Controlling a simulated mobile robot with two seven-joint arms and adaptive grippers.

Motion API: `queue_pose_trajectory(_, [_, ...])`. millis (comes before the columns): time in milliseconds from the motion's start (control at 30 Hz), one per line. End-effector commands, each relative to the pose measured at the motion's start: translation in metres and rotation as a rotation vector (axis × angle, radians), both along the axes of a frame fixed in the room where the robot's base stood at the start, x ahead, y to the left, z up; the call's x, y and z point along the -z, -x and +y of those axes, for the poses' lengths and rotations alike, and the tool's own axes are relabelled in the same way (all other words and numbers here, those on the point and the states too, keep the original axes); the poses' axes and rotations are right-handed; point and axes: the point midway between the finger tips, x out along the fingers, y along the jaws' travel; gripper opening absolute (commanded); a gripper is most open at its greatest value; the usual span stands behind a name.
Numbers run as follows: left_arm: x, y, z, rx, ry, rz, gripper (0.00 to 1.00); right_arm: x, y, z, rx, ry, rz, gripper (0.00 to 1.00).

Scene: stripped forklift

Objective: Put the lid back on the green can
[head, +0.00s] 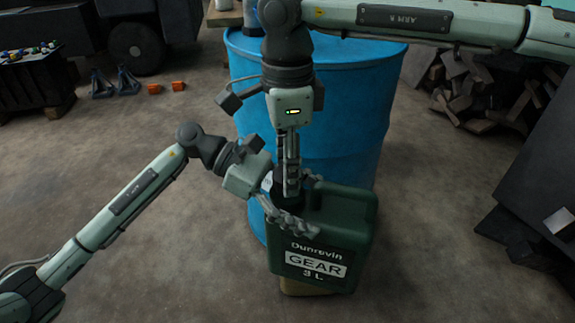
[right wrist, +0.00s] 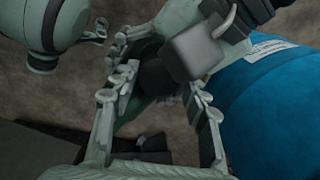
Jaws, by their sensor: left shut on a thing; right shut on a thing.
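The dark green can (head: 322,240), labelled "Dunrevin GEAR 3 L", stands upright in front of the blue drum. My left gripper (head: 290,224) reaches in from the left and is shut on the can near its upper left front; the exact grip is hard to see. My right gripper (head: 290,192) points straight down over the can's upper left, shut on a dark piece that looks like the lid (head: 277,190). In the right wrist view the dark lid (right wrist: 155,78) shows between the fingers. Whether the lid touches the can's neck is hidden.
A blue drum (head: 345,130) stands right behind the can. The can rests on a tan block (head: 305,288). A scrap pile (head: 485,90) and dark panels (head: 540,170) lie at the right. Open floor (head: 170,260) is at the left.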

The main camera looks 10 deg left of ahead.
Motion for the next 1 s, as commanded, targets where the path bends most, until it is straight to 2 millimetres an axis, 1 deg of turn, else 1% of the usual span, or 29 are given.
queue_pose_trajectory(33, [-0.0069, -0.0012, -0.0011, -0.001, 0.012, -0.008, 0.0, -0.0008, 0.0, -0.0001, 0.0, 0.0, 0.0, 0.21])
queue_pose_trajectory(100, [-0.0069, -0.0012, -0.0011, -0.001, 0.012, -0.008, 0.0, -0.0008, 0.0, 0.0, 0.0, 0.0, 0.0, 0.12])
queue_pose_trajectory(133, [-0.0069, -0.0012, -0.0011, -0.001, 0.012, -0.008, 0.0, -0.0008, 0.0, -0.0001, 0.0, 0.0, 0.0, 0.1])
queue_pose_trajectory(267, [-0.0069, -0.0012, -0.0011, -0.001, 0.013, -0.008, 0.0, -0.0008, 0.0, 0.0, 0.057, 0.0, 0.0, 0.1])
queue_pose_trajectory(367, [-0.0069, -0.0012, -0.0011, -0.001, 0.012, -0.008, 0.0, -0.0006, 0.0001, 0.0, 0.222, 0.002, 0.0, 0.1])
queue_pose_trajectory(500, [-0.0069, -0.0012, -0.0011, -0.001, 0.013, -0.008, 0.0, -0.0004, 0.0003, 0.0001, 0.534, 0.002, 0.0, 0.1])
queue_pose_trajectory(600, [-0.0069, -0.0012, -0.0011, -0.001, 0.013, -0.008, 0.0, -0.0003, 0.0003, 0.0002, 0.721, 0.004, 0.001, 0.1])
queue_pose_trajectory(700, [-0.007, -0.0012, -0.0013, -0.001, 0.013, -0.008, 0.0, -0.0003, 0.0003, 0.0003, 0.841, 0.004, 0.0, 0.1])
queue_pose_trajectory(800, [-0.0069, -0.0011, -0.0014, -0.001, 0.013, -0.008, 0.0, -0.0003, 0.0002, 0.0003, 0.891, 0.005, 0.0, 0.1])
queue_pose_trajectory(1000, [-0.007, -0.001, -0.0015, -0.001, 0.013, -0.008, 0.0, -0.0003, 0.0003, 0.0005, 0.895, 0.004, 0.0, 0.1])
